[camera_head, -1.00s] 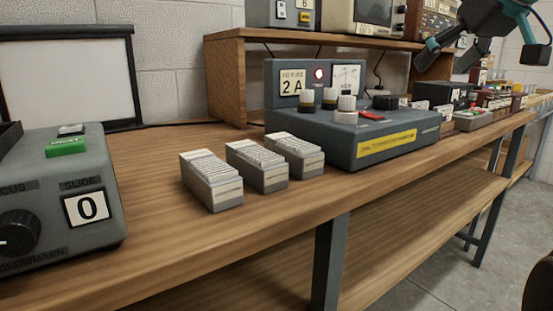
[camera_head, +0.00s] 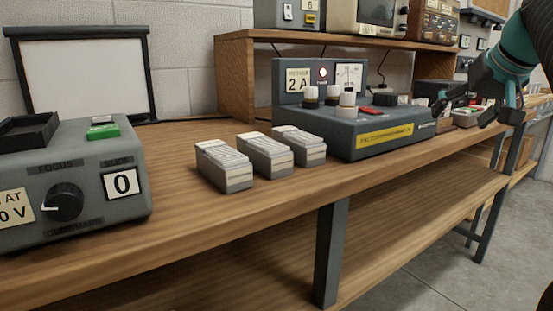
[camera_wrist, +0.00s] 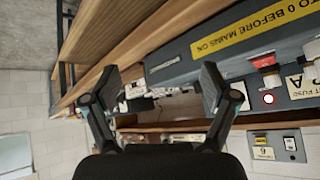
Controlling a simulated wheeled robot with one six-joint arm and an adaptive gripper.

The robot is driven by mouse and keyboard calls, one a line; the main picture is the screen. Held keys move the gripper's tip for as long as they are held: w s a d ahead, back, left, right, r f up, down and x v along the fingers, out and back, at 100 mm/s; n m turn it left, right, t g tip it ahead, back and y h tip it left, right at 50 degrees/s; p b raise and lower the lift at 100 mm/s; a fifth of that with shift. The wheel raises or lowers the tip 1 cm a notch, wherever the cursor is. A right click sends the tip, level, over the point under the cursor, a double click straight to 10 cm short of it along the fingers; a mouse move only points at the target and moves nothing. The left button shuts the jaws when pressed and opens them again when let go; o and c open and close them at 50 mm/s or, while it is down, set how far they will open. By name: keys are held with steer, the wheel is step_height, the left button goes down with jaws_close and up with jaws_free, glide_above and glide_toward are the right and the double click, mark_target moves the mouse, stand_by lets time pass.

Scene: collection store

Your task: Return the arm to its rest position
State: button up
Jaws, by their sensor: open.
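My gripper (camera_head: 466,106) is at the right of the head view, in front of the far end of the bench and to the right of the blue-grey power unit (camera_head: 358,142). In the wrist view my gripper (camera_wrist: 158,84) shows two dark fingers spread wide with nothing between them. My arm reaches in from the upper right of the head view. The power unit's yellow label (camera_wrist: 245,32) is at the upper right of the wrist view. I cannot tell how far the fingers are from the items behind them.
The wooden bench (camera_head: 130,228) carries several grey slide boxes (camera_head: 266,154) and a projector (camera_head: 75,190) with a dial. A white screen (camera_head: 82,76) stands behind. A raised shelf (camera_head: 330,38) holds instruments. Open floor (camera_head: 440,265) lies at the lower right.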

steer(key=s+a+f+m+g+h+p, duration=0.1)
steer(key=s+a+f, duration=0.35)
steer(key=f, duration=0.55)
steer(key=s+a+f+g+p, duration=0.1)
steer(key=s+a+f, duration=0.35)
steer(key=f, duration=0.55)
steer(key=s+a+f+n+p, duration=0.1)
steer(key=s+a+f, duration=0.2)
steer(key=s+a, duration=0.2)
steer(key=s+a+f+n+p, duration=0.2)
steer(key=s+a+f, duration=0.2)
steer(key=s, duration=0.3)
steer(key=shift+s+a+f+g+y, duration=0.3)
steer(key=shift+a+y, duration=0.1)
steer(key=shift+a, duration=0.05)
